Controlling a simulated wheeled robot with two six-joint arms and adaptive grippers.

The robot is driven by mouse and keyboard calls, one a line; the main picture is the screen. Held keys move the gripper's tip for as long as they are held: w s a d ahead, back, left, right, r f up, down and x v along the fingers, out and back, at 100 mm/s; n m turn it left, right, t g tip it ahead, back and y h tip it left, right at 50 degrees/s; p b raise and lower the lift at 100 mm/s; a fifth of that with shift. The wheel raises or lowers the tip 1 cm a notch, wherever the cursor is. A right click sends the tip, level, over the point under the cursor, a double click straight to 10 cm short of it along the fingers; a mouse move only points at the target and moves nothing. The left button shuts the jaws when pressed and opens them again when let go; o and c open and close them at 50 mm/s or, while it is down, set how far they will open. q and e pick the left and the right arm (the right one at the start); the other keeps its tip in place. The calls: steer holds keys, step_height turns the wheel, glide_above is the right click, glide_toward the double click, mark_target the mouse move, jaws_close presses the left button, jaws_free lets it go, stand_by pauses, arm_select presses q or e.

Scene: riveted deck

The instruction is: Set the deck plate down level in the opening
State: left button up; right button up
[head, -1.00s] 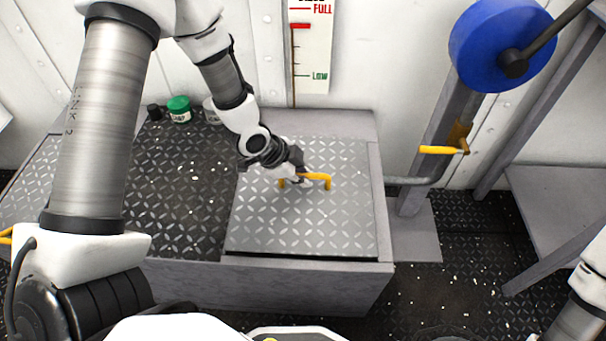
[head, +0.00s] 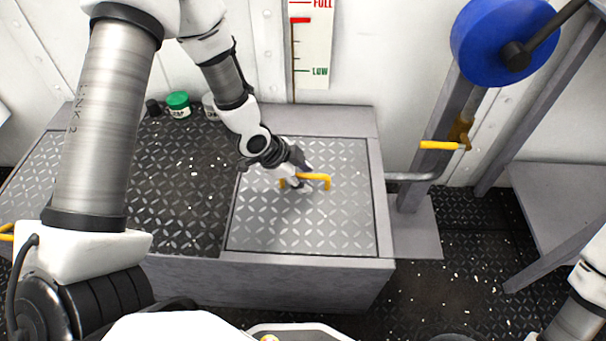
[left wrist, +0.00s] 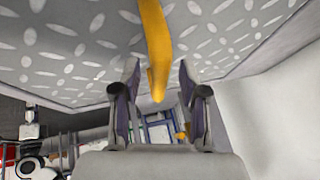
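The deck plate (head: 340,225) is a grey diamond-pattern square with a yellow bar handle (head: 318,177). It lies in the opening of the grey bench frame (head: 377,205) and looks level and flush, with a thin even dark line along its edges. My left gripper (head: 303,174) is at the handle's left part. In the left wrist view its two fingers (left wrist: 158,72) stand apart, with the yellow handle (left wrist: 155,40) between them and gaps on both sides. My right gripper is out of view; only part of its arm shows at lower right.
A dark patterned panel (head: 180,195) lies left of the plate. A green-lidded jar (head: 178,104) and other small containers stand behind it. A level gauge (head: 310,45) hangs on the wall. A blue wheel (head: 500,38) and yellow-handled lever (head: 440,145) are to the right.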

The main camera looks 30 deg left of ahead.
arm_select(q)
steer(key=v, duration=0.7)
steer(key=shift+r, duration=0.25)
steer(key=shift+a, duration=0.1)
